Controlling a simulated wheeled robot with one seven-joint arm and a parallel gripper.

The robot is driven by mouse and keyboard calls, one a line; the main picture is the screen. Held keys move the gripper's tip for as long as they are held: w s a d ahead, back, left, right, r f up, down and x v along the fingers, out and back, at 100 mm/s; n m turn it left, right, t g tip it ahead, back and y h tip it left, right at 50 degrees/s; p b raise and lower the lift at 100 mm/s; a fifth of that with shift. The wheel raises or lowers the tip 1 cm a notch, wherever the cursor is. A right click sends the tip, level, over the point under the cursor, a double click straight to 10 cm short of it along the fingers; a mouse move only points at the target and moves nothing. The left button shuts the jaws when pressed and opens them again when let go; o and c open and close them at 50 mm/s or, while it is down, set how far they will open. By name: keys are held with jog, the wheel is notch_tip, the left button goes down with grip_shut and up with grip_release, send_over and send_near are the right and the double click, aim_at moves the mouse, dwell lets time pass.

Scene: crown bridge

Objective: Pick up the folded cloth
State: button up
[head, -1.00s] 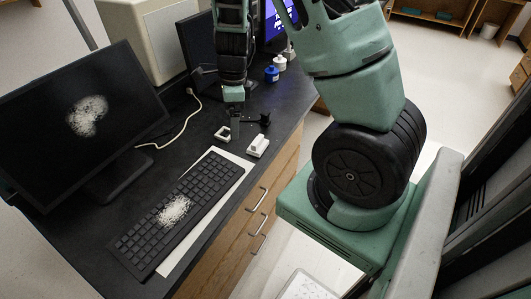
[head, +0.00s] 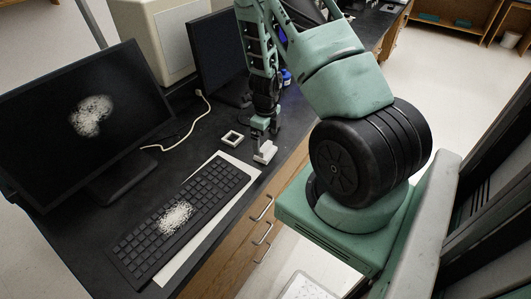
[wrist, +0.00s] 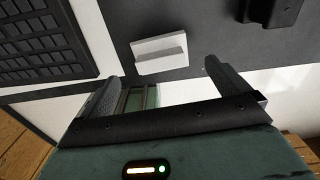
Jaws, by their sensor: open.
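A small white piece with a raised fold-like ridge, which I take for the folded cloth (head: 265,153), lies on the black counter near its front edge. It shows whole in the wrist view (wrist: 160,53), just beyond the fingertips and between their lines. My gripper (head: 264,136) points down close above it in the head view. In the wrist view my gripper (wrist: 162,74) has its two fingers wide apart with nothing held between them. I see no contact between the fingers and the white piece.
A white square ring (head: 232,139) lies to the left of the white piece. The keyboard (head: 185,212) and a monitor (head: 88,120) are further left. A black object (wrist: 272,10) is beyond the right finger. The counter's front edge with drawers (head: 262,215) is close by.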

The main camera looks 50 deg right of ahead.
aim_at(266, 146)
jog(key=shift+f+p, duration=0.3)
jog(key=shift+f, duration=2.5)
jog(key=c, duration=1)
